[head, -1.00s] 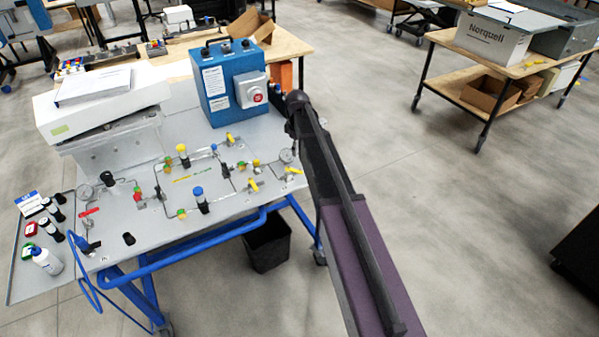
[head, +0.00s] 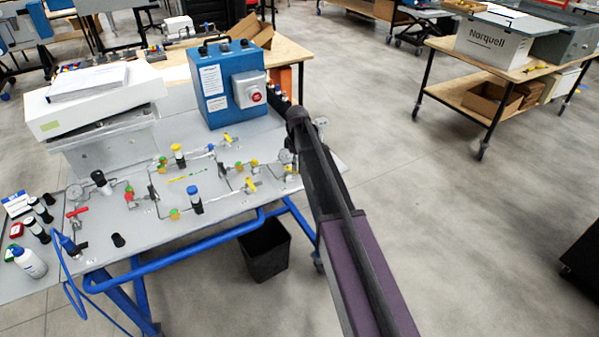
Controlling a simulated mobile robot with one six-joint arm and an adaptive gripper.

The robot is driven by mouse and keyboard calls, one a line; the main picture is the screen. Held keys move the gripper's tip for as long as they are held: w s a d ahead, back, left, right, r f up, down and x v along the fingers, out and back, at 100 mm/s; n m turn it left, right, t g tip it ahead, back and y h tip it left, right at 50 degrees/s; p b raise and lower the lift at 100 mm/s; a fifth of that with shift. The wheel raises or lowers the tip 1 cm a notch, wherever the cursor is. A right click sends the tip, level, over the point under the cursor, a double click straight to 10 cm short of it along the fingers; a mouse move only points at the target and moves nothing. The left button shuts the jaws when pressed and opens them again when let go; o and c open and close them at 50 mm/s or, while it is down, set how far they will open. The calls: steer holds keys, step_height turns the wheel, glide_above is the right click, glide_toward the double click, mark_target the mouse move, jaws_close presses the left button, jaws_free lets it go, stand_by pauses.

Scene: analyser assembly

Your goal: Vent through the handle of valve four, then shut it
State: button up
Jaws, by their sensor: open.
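The grey panel (head: 222,205) carries thin tubing with several small valves. Yellow lever handles show at the upper right of the tubing (head: 227,138), lower right (head: 251,186) and far right (head: 291,168). A red lever handle (head: 77,212) sits at the left end. Valves with a yellow knob (head: 178,148) and a blue knob (head: 195,193) stand between them. Labels are too small to read, so I cannot tell which is valve four. My arm reaches up from the bottom right to the panel's right edge. My gripper does not show.
A blue box with a red button (head: 228,86) stands at the panel's back. A white instrument (head: 100,103) is at the back left. Bottles, including a white one (head: 29,262), stand at the front left. A black bin (head: 264,250) is below.

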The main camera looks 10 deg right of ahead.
steer(key=shift+f+b, duration=0.85)
steer(key=shift+f, duration=0.3)
